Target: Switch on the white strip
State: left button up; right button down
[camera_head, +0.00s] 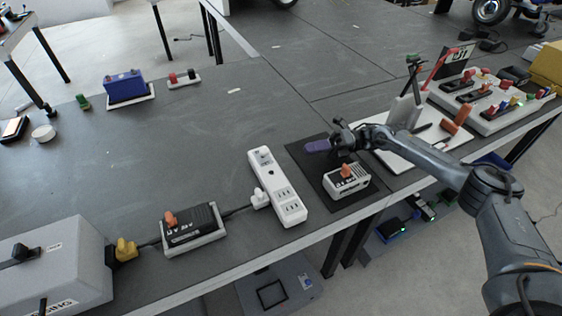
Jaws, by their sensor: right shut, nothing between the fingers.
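The white strip (271,178) lies on the dark bench top near its front edge, slightly tilted in the picture. It has socket slots along its face and a small round feature at its far end; whether its switch is on is too small to tell. A white plug (260,197) with a dark cable sits at its left side. My left gripper is not in view.
A small white device with an orange knob (346,181) stands on a dark mat right of the strip. A black box with an orange switch (189,226) and a grey box (55,262) stand to the left.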

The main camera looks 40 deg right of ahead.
jog(key=shift+w+d+f, duration=0.2)
jog(key=shift+f, duration=0.05)
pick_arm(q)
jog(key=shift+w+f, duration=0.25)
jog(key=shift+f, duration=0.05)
pick_arm(e)
jog(key=shift+s+a, duration=0.1)
jog(key=shift+w+a, duration=0.2)
jog(key=shift+a, duration=0.05)
jog(key=b, duration=0.1)
send_near(264, 151)
jog(key=a, duration=0.1)
jog(key=w+a, duration=0.1)
jog(key=a, duration=0.1)
jog(key=a+f, duration=0.1)
jog(key=a, duration=0.1)
jog(key=shift+w+a, duration=0.1)
jog(key=shift+w, duration=0.1)
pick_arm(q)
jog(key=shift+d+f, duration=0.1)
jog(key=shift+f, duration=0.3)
